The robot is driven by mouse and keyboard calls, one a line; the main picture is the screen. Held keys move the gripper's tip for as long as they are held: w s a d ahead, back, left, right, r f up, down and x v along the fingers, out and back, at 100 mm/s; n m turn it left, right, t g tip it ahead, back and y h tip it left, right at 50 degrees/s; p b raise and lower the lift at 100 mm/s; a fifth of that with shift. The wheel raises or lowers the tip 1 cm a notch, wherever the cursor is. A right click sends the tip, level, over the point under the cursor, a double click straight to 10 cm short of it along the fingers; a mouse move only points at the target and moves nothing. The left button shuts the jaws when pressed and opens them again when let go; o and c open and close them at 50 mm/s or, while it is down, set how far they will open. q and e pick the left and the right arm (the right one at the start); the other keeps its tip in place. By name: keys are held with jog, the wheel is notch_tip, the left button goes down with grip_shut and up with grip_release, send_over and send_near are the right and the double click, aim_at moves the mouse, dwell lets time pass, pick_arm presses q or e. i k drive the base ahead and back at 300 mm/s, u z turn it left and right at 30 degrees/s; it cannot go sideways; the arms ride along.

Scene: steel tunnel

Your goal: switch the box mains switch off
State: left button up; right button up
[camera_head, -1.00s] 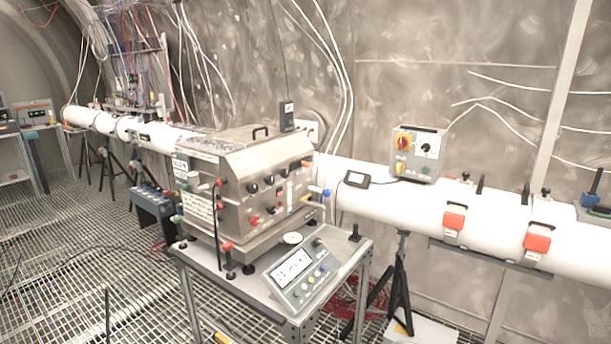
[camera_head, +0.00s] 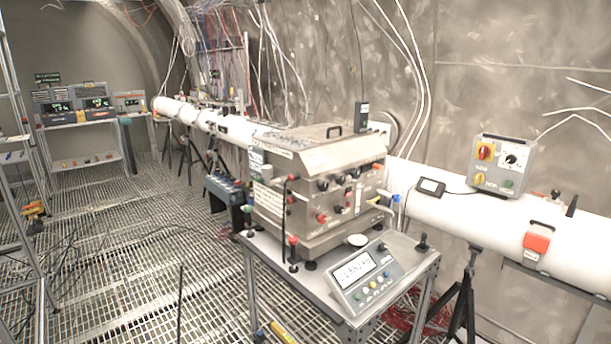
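A grey control box (camera_head: 502,166) sits on top of the white pipe at the right in the head view. Its face carries a red rotary switch on a yellow plate (camera_head: 485,152), a black knob on a white dial (camera_head: 511,160), a yellow knob (camera_head: 479,178) and a green button (camera_head: 508,183). The lettering is too small to read, so I cannot tell which one is the mains switch or how it is set. Neither of my grippers shows in this view.
A steel apparatus (camera_head: 318,176) stands on a wheeled-looking metal table (camera_head: 292,262) in the middle, with a display console (camera_head: 366,275) in front. The white pipe (camera_head: 450,215) runs along the wall on black stands.

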aim_at(322, 218)
jog(key=z, duration=0.55)
jog(key=k, duration=0.65)
jog(key=z, duration=0.7)
jog(key=i, duration=1.05)
jog(key=u, duration=1)
jog(key=i, duration=0.95)
jog(key=u, duration=0.9)
